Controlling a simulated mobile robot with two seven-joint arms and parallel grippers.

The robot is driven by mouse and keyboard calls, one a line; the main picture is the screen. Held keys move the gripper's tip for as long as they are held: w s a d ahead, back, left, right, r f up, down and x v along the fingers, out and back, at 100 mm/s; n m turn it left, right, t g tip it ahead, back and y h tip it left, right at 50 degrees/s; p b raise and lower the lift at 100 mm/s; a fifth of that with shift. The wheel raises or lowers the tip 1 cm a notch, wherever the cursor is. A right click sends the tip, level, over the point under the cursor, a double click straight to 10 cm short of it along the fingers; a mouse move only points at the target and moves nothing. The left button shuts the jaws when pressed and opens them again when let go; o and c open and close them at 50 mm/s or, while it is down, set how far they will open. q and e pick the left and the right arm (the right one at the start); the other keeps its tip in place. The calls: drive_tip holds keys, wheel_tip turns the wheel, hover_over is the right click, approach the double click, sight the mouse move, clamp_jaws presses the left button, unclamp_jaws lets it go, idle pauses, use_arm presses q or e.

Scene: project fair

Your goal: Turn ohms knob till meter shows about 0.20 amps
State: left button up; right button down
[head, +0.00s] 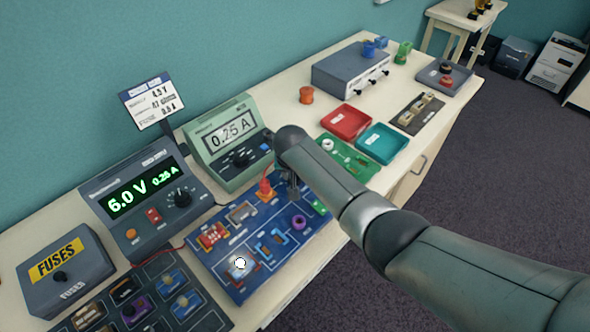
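The green meter (225,137) stands at the back of the table, and its display reads 0.25 A. In front of it lies the blue circuit board (235,290) with several mounted parts. My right arm reaches in from the right, and my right gripper (293,188) points down at the board's far right part. Its fingers are small and mostly hidden under the wrist, so I cannot tell if they are open or shut. I cannot pick out the ohms knob; the gripper may cover it. My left gripper is not in view.
The power supply (128,180) shows 6.0 V and 0.25 A. A fuses box (65,272) and a dark parts tray (205,322) are at the left. Red (346,122) and teal (383,143) trays lie beyond my arm.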

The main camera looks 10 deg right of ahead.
drive_tip(key=m, duration=0.2)
drive_tip(key=shift+a+f+m+h, duration=0.1)
drive_tip(key=shift+a+m+h, duration=0.05)
drive_tip(key=shift+m+h, duration=0.2)
drive_tip(key=shift+m+g+h+b, duration=0.55)
drive_tip(key=shift+m+b, duration=0.35)
drive_tip(key=shift+m, duration=0.65)
drive_tip(key=shift+c, duration=2.3)
unclamp_jaws()
drive_tip(key=shift+w, duration=0.1)
